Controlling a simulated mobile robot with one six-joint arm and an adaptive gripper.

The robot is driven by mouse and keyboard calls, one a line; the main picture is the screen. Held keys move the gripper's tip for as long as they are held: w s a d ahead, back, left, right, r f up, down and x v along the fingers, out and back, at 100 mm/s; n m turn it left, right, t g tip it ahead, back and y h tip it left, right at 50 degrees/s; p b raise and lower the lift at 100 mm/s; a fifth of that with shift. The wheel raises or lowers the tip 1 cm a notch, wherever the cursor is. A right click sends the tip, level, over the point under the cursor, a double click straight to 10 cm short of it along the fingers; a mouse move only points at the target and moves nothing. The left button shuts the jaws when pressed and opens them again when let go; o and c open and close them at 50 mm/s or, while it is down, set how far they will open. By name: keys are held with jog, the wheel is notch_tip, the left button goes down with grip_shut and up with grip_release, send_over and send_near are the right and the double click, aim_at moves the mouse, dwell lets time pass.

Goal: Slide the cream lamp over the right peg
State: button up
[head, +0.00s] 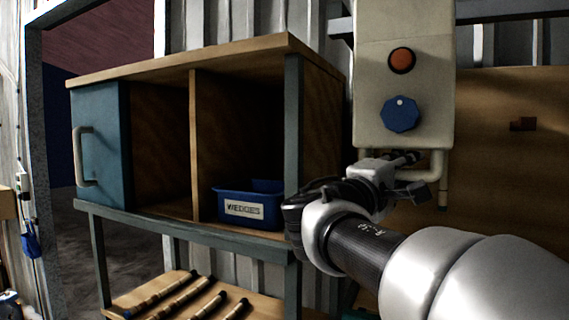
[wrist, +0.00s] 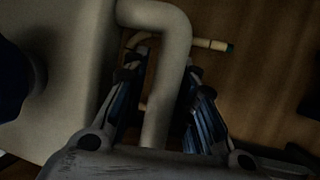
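I cannot make out a thing that is clearly the cream lamp. A cream box (head: 403,75) has an orange-red button, a blue knob and a bent cream pipe (head: 440,165) below it. A brown peg (head: 523,124) sticks out of the wooden board at right; I cannot tell if it is the right peg. My gripper (head: 408,178) is at the underside of the box. In the wrist view, my gripper (wrist: 163,68) has its fingers apart on either side of the pipe (wrist: 165,95), with a gap at left. Contact at right is unclear.
A wooden cabinet (head: 193,140) with a blue door stands left, holding a blue bin (head: 235,186) marked WEDGES. Several rattan poles lie on the shelf (head: 160,280) below. A thin tan rod (wrist: 205,43) with a dark tip lies beyond the pipe. The wooden board (head: 500,185) is mostly bare.

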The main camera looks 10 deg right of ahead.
jog(key=shift+w+d+r, duration=0.1)
jog(key=shift+w+d, duration=0.1)
jog(key=shift+d, duration=0.2)
grip_shut()
dwell(0.5)
